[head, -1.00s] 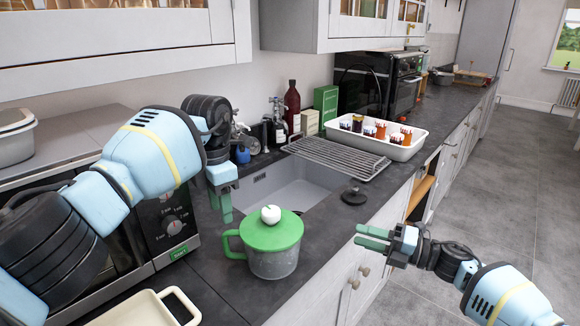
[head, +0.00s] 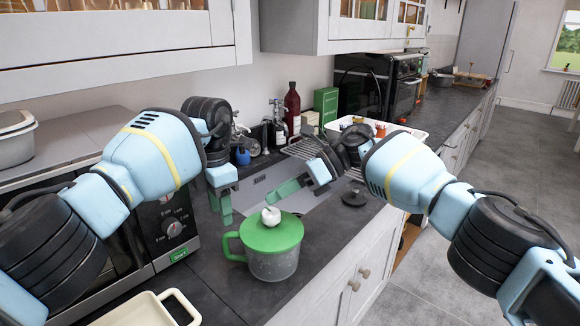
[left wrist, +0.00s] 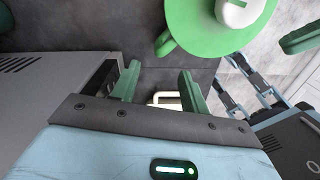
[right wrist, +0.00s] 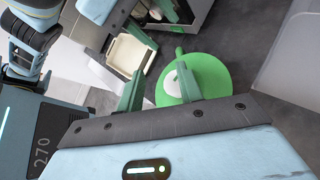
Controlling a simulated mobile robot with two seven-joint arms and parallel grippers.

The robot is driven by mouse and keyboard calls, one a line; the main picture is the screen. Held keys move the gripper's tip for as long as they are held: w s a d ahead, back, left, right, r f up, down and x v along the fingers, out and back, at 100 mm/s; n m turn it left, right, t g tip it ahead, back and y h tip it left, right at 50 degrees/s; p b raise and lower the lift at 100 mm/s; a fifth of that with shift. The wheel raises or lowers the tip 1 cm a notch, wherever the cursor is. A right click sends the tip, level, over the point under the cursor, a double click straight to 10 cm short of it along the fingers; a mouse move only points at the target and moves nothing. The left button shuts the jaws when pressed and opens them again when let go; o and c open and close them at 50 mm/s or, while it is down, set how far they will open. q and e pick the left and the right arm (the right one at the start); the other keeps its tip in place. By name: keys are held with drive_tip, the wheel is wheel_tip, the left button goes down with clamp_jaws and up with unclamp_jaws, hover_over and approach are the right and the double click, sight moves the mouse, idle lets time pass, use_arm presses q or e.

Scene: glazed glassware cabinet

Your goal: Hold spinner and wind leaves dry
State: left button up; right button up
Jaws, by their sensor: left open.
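The spinner (head: 272,262) stands upright on the dark worktop near its front edge. It has a clear bowl, a green lid (head: 262,238), a white knob (head: 271,217) and a green side handle (head: 229,246). I cannot make out leaves inside. My left gripper (head: 221,205) is open, pointing down behind and left of the handle; in the left wrist view the handle (left wrist: 164,46) lies just beyond its fingers, apart from them. My right gripper (head: 301,184) is open and empty above the sink, behind and right of the lid. The lid also shows in the right wrist view (right wrist: 212,75).
A cream tray (head: 140,312) is at front left, beside the microwave (head: 172,226). A white tray (head: 420,137) of jars stands beyond the drainer. Wall cabinets hang above.

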drive_tip(key=shift+s+a+r+n+h, duration=0.2)
drive_tip(key=shift+a+r+n+h, duration=0.25)
drive_tip(key=shift+a+r, duration=0.05)
drive_tip(key=shift+s+a+r+n+h, duration=0.15)
drive_tip(key=shift+a+r+n+h, duration=0.3)
drive_tip(key=shift+d+r+n+h, duration=0.25)
drive_tip(key=shift+n+h, duration=0.35)
drive_tip(key=shift+h, duration=0.3)
use_arm(q)
drive_tip(key=shift+s+f, duration=0.1)
drive_tip(key=shift+f, duration=3.8)
use_arm(e)
drive_tip(key=shift+w+d+r+n+t+h, duration=0.2)
drive_tip(key=shift+d+r+n+t+h, duration=0.3)
drive_tip(key=shift+d+r+h, duration=0.55)
drive_tip(key=shift+w+d+r+n+t+h, duration=0.25)
drive_tip(key=shift+d+r+n+h, duration=0.45)
drive_tip(key=shift+h, duration=0.65)
use_arm(q)
drive_tip(key=shift+c, duration=0.4)
